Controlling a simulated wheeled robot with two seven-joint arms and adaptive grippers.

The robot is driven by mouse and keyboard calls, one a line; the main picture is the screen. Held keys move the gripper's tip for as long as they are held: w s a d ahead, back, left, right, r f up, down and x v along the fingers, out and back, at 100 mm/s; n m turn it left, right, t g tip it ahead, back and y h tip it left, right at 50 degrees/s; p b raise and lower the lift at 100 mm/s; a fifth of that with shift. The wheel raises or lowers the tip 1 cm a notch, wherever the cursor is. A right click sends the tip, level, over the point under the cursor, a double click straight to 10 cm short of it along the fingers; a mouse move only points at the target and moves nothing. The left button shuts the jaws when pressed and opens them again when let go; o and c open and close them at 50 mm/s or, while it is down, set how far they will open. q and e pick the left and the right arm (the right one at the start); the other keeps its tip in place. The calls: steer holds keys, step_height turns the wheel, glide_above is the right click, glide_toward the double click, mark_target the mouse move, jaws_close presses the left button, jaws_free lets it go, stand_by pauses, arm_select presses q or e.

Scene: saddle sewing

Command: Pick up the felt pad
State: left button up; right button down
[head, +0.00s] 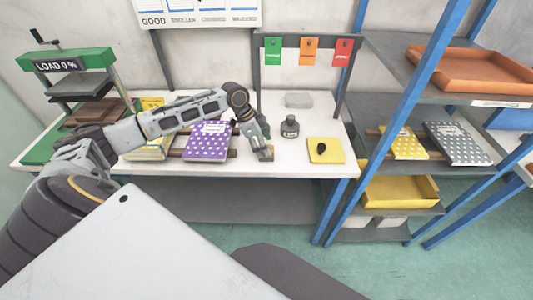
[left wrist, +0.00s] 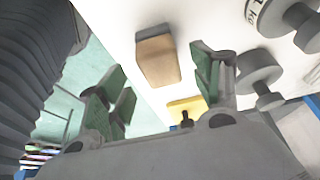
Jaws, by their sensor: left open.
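A small tan block with a grey layer on one side, which looks like the felt pad (head: 265,155), lies on the white table near its front edge. The same block (left wrist: 158,57) shows in the left wrist view, ahead of and between the fingers. My left gripper (head: 259,138) is just above and beside it. In the left wrist view the green-padded fingers of that gripper (left wrist: 160,88) are spread apart with nothing between them. I cannot tell whether a finger touches the block. My right gripper is in neither view.
A grey slab (head: 298,99) lies behind. A purple dotted book (head: 207,143) is left, under my arm. A blue-framed shelf (head: 405,100) bounds the right.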

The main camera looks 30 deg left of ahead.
arm_select(q)
steer(key=shift+x, duration=2)
steer(key=shift+a, duration=0.2)
steer(key=shift+c, duration=0.5)
steer(key=c, duration=1)
steer(key=shift+c, duration=0.2)
steer(key=shift+r, duration=5)
